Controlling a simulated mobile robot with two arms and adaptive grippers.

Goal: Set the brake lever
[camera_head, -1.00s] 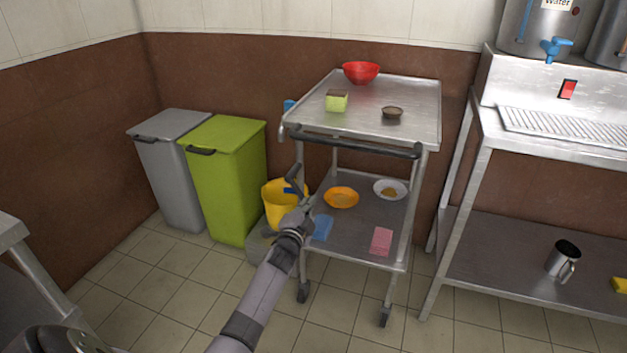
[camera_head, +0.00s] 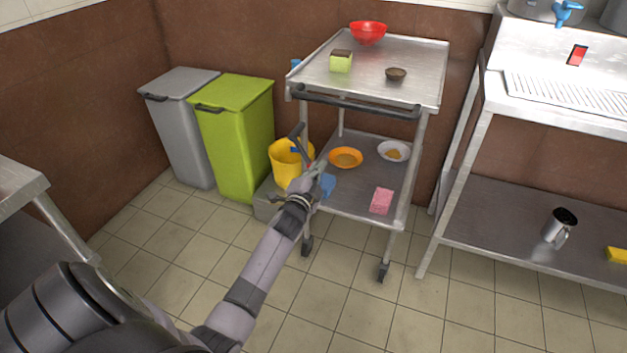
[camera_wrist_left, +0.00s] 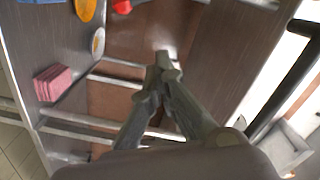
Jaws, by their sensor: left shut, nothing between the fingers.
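The steel trolley (camera_head: 436,72) stands against the brown wall. A dark lever (camera_head: 298,132), seemingly the brake lever, shows by its front left leg, above the yellow bucket's rim. My left gripper (camera_head: 318,168) is just below and right of this lever, near that leg. Whether they touch cannot be told. In the left wrist view my fingers (camera_wrist_left: 166,66) are shut together with nothing between them, and I cannot make out the lever there. My right gripper is out of view.
Beside the arm are the yellow bucket (camera_head: 286,168) and green bin (camera_head: 234,140). The lower shelf holds an orange plate (camera_head: 345,157), white dish (camera_head: 394,151), blue sponge (camera_head: 327,186) and pink sponges (camera_head: 382,201). The trolley's dark handle (camera_head: 360,104) runs above. Floor in front is open.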

